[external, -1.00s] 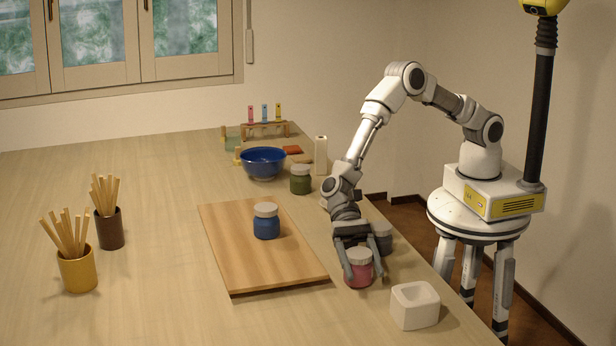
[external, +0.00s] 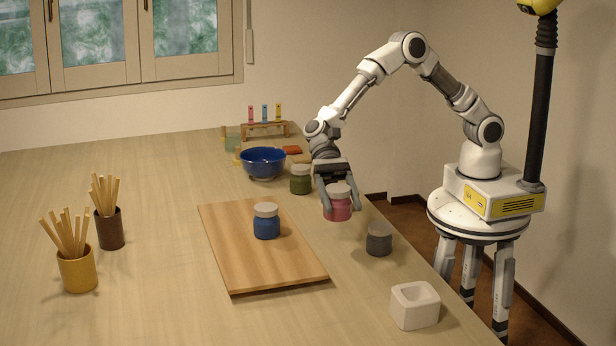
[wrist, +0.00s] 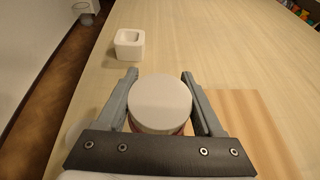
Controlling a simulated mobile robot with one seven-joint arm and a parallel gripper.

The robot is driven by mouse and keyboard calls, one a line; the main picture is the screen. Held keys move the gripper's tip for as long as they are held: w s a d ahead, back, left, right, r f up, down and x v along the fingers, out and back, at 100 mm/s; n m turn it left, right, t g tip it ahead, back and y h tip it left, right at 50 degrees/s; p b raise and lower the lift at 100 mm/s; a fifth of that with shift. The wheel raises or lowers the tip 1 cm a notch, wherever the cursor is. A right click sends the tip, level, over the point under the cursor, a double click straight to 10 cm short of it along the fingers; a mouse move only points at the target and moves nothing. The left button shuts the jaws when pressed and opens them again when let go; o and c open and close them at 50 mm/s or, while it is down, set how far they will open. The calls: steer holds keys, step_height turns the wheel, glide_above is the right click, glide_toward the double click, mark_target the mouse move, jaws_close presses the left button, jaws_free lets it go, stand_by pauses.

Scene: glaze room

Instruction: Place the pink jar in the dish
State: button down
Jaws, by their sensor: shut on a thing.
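The pink jar (external: 338,208) with its pale lid is held upright between the two fingers of my gripper (external: 340,204). It seems to be above the table, right of the wooden board. In the wrist view the round lid (wrist: 160,102) fills the space between the fingers of my gripper (wrist: 159,76) and hides most of the jar body. The white square dish (external: 415,306) stands empty at the table's near right edge, apart from the jar. The dish also shows in the wrist view (wrist: 129,46), ahead and slightly left.
A grey jar (external: 379,240) stands between my gripper and the dish, near the table edge. A blue jar (external: 266,224) stands on the wooden board (external: 240,262). Stick holders (external: 77,272) stand far left.

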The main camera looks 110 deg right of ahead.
steer(key=s+d+m+t+b, duration=0.1)
steer(key=s+d+t, duration=0.1)
steer(key=d, duration=1.8)
steer(key=s+d+r+m+t+h+b, duration=0.1)
steer(key=s+d, duration=0.5)
steer(key=d, duration=0.2)
steer(key=s+d+r+m+t, duration=0.1)
steer(key=s+d+m, duration=0.1)
steer(key=s+d, duration=0.45)
steer(key=shift+w+a+f+b, duration=0.3)
steer(key=shift+w+a+f, duration=0.95)
steer(key=shift+f, duration=0.6)
steer(key=shift+w+a+f+b, duration=0.3)
steer(key=shift+w+a+f, duration=0.6)
steer(key=shift+a+f, duration=0.7)
steer(key=shift+w+a+f+b, duration=0.3)
steer(key=shift+w+a+f, duration=0.85)
steer(key=shift+f, duration=0.9)
steer(key=shift+f, duration=0.1)
steer(key=shift+f+b, duration=0.3)
steer(key=shift+f, duration=0.1)
jaws_free()
